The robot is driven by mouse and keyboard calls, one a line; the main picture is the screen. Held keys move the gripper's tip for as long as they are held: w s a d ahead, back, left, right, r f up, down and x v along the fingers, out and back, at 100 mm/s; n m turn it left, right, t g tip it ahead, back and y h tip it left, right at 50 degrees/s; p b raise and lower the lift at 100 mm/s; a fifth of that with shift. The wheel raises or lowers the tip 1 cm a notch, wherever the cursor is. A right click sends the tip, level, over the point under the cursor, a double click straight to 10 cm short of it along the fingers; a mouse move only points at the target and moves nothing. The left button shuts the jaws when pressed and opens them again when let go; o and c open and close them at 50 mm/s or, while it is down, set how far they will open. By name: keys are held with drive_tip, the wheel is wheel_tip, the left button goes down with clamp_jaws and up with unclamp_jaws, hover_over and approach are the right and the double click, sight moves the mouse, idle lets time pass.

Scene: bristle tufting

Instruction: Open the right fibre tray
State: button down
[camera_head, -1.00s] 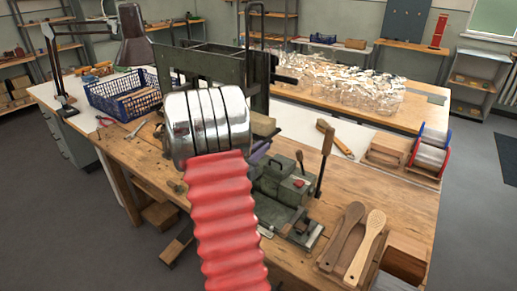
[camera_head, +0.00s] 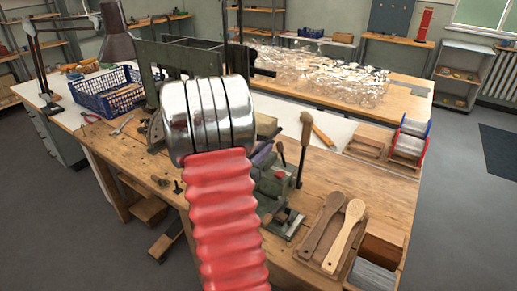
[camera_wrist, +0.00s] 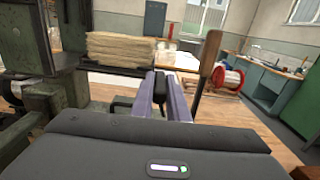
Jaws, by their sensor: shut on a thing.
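My gripper (camera_wrist: 168,97) has purple fingers and is shut on a dark handle-like piece (camera_wrist: 152,103), mostly hidden between them. In the head view my gripper (camera_head: 263,157) is partly hidden behind my silver wrist joint and red sleeve. It is beside the green tufting machine (camera_head: 185,58), near small green boxes (camera_head: 272,187) on the bench. I cannot clearly tell which part is the right fibre tray. A stack of pale fibre (camera_wrist: 120,48) lies to the left beyond the fingers in the wrist view.
A wooden-handled lever (camera_head: 304,135) stands upright right of the gripper and also shows in the wrist view (camera_wrist: 209,62). Wooden brush backs (camera_head: 343,235) lie in a tray at the bench's front right. A blue crate (camera_head: 108,92) stands at the left.

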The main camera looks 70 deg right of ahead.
drive_tip(key=shift+s, duration=0.3)
drive_tip(key=c, duration=1.7)
unclamp_jaws()
drive_tip(key=shift+a, duration=0.1)
drive_tip(key=shift+w, duration=0.1)
drive_tip(key=shift+w+a, duration=0.15)
drive_tip(key=shift+a, duration=0.45)
drive_tip(key=a, duration=0.4)
drive_tip(key=w+a, duration=0.1)
drive_tip(key=a, duration=0.7)
drive_tip(key=shift+w+a, duration=0.2)
drive_tip(key=shift+w, duration=0.2)
